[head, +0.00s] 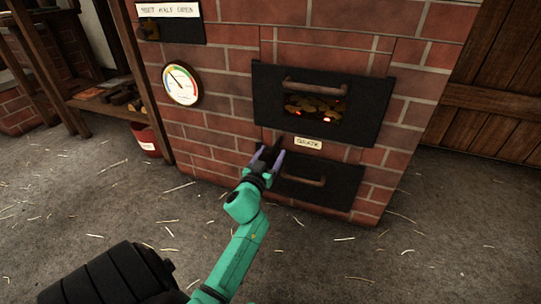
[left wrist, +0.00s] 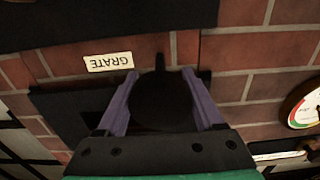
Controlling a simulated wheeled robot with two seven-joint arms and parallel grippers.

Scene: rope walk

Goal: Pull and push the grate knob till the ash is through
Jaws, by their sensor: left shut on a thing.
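The grate knob (left wrist: 160,100) is dark and round, on a thin dark rod that runs to the brick wall. It sits between the purple fingers of my left gripper (head: 269,154), which is shut on it. In the head view the knob is a small dark shape, largely hidden by the fingers. A cream "GRATE" label (head: 308,143) is just right of the gripper; it reads upside down in the left wrist view (left wrist: 109,62). The fire door (head: 375,105) above has a window with glowing coals (head: 315,107). My right gripper is not in view.
A black lower door (head: 335,197) with a curved handle is close below my gripper. A round gauge (head: 181,84) is on the bricks at left. A red bucket (head: 146,140) stands beside a wooden shelf (head: 105,100). The straw-strewn floor (head: 330,260) in front is open.

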